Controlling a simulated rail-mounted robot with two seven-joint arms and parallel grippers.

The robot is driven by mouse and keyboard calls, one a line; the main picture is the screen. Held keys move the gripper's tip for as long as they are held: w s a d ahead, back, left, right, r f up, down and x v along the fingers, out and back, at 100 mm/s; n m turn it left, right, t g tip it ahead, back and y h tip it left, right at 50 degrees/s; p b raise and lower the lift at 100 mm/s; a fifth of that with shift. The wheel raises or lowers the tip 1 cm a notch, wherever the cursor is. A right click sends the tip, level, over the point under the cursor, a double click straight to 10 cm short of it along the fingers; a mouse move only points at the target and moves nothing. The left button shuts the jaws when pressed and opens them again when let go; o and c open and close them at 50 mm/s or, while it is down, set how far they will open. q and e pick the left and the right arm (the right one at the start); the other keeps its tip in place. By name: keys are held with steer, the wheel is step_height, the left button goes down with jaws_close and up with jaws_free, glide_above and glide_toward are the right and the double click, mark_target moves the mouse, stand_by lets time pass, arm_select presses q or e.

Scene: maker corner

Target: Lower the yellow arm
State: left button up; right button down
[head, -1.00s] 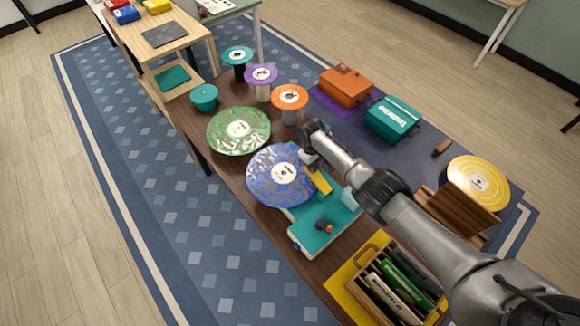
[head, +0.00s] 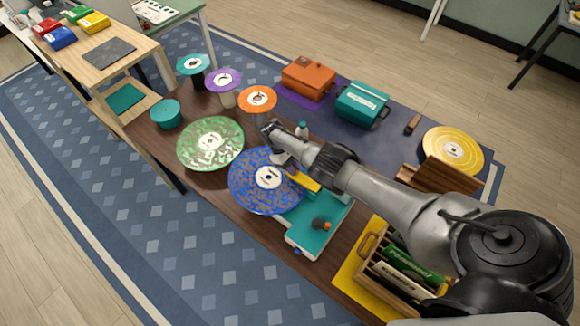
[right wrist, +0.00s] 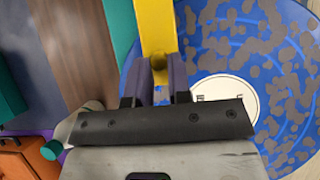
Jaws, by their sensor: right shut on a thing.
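The teal record player (head: 305,240) stands on the brown table with a blue speckled record (head: 262,195) on it. Its yellow arm (head: 306,182) lies at the record's right side, partly hidden by my right arm. My right gripper (head: 280,156) is at the far end of the yellow arm, beside the record. In the right wrist view, the fingers of my right gripper (right wrist: 161,80) are shut on the yellow arm (right wrist: 154,25), one on each side. The blue record (right wrist: 245,50) lies right of them there. I cannot tell how high the arm stands above the record. My left gripper is not in view.
A white bottle with a teal cap (head: 302,130) stands close behind my right gripper; it also shows in the wrist view (right wrist: 50,149). A green record (head: 210,160), orange spool (head: 257,98), orange box (head: 308,78), teal box (head: 362,104) and record crate (head: 370,243) surround the player.

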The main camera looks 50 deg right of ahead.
steer(key=shift+s+f, duration=0.1)
steer(key=c, duration=1.3)
jaws_free()
steer(key=shift+o, duration=1.3)
steer(key=b+v, duration=0.2)
steer(key=v, duration=1.2)
